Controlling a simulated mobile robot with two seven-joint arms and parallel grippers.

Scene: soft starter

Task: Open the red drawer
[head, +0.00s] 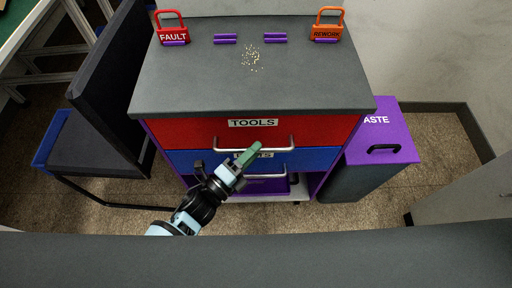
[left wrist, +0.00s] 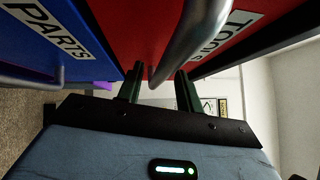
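The red drawer (head: 190,134), labelled TOOLS, is the top drawer of the cabinet and looks closed. Its silver bar handle (head: 280,149) runs across the front; in the left wrist view the handle (left wrist: 190,45) runs between the two fingers. My right gripper is not in view.
A blue drawer (head: 325,158) labelled PARTS sits below, with its own handle. A purple-lidded waste bin (head: 392,130) stands to the right. A dark chair (head: 110,80) is at the left. Red FAULT (head: 172,36) and orange REWORK (head: 327,33) padlocks stand on the cabinet top (head: 200,85).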

